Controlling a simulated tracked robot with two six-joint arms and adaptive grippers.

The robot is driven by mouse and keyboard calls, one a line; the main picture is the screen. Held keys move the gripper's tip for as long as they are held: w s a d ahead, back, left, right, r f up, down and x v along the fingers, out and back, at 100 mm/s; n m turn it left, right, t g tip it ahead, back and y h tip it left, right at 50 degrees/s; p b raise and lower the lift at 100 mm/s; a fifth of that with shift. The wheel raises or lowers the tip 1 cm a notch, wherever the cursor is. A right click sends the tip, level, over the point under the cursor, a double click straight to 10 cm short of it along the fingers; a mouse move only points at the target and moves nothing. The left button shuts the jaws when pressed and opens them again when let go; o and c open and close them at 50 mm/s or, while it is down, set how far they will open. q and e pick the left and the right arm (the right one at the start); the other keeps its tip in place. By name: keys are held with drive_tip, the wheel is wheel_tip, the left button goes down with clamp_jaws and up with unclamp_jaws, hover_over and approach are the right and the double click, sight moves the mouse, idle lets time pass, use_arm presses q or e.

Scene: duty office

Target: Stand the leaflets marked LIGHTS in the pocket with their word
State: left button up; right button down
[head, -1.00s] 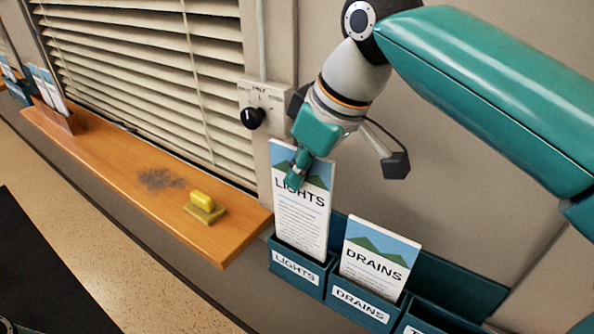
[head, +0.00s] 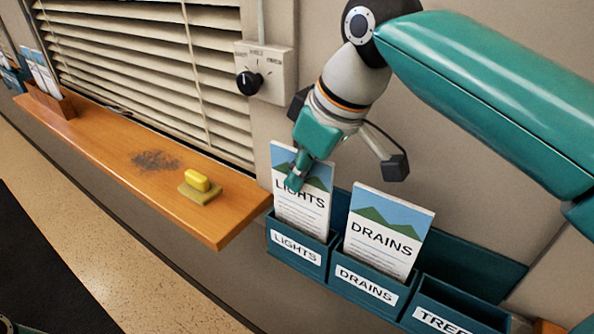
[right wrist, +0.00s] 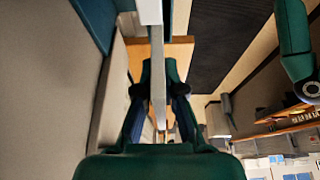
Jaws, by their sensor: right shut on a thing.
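A white leaflet marked LIGHTS (head: 301,213), with a green-and-blue picture at its top, stands upright with its lower part inside the teal pocket labelled LIGHTS (head: 297,247). My right gripper (head: 294,183) is shut on the leaflet's upper part, over its word. In the right wrist view the leaflet (right wrist: 156,60) shows edge-on between the fingers (right wrist: 160,105). More leaflets stand in a wooden holder (head: 60,106) at the far end of the sill; their words are too small to read. My left gripper is not in view.
A DRAINS leaflet (head: 385,238) stands in the DRAINS pocket (head: 367,284), beside the LIGHTS pocket. A further pocket (head: 440,321), partly cut off, looks empty. The wooden sill (head: 215,225) holds a yellow-topped block (head: 198,181) and a dark smudge. A dial box (head: 264,72) is on the wall.

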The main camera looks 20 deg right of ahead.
drive_tip(key=c, duration=1.2)
unclamp_jaws()
drive_tip(key=v, duration=1.2)
